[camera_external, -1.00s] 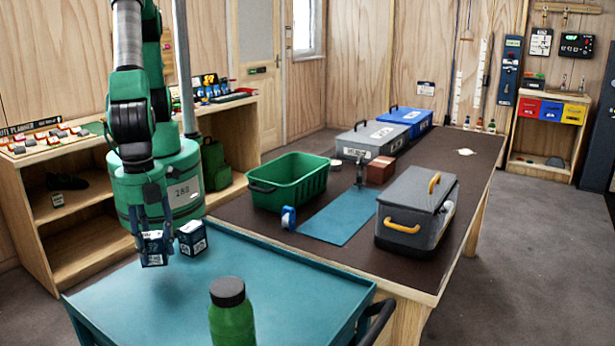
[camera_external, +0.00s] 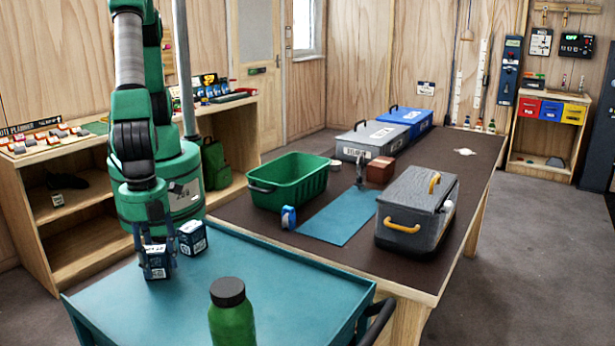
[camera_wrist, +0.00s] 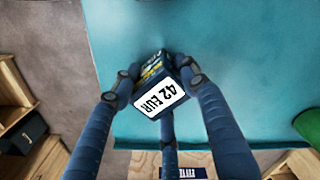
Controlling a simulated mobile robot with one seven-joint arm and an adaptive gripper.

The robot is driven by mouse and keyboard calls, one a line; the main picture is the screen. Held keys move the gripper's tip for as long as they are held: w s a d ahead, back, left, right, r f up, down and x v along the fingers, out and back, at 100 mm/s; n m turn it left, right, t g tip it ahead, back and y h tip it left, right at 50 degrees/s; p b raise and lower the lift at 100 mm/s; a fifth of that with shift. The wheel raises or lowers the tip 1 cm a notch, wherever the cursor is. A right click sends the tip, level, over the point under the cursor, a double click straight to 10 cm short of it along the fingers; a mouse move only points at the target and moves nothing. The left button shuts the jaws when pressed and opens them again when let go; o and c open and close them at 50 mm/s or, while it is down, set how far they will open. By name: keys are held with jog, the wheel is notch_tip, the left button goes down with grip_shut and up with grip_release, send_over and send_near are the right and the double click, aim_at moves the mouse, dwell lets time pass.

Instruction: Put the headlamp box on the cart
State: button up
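The headlamp box (camera_external: 155,263), seemingly the dark blue one with a white label, is in my gripper (camera_external: 156,258). In the wrist view my fingers press on both sides of the box (camera_wrist: 160,92), whose label reads "42 EUR". A third finger is below it in that picture. The box is over the teal cart top (camera_external: 265,285), near its far left part; I cannot tell whether its base touches the surface. A similar dark box (camera_external: 192,238) stands just right of my gripper; its support is unclear.
A green bottle (camera_external: 231,315) stands on the cart's near side. Beyond the cart, a brown-topped table holds a green crate (camera_external: 289,183), a blue mat (camera_external: 340,215) and a grey case (camera_external: 417,212). The cart's middle is clear.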

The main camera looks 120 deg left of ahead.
aim_at(155, 249)
jog(key=shift+o, duration=1.4)
jog(key=shift+r, duration=0.1)
notch_tip(155, 249, up, 12)
jog(key=p, duration=0.2)
jog(key=shift+p, duration=0.35)
jog(key=shift+r, duration=0.1)
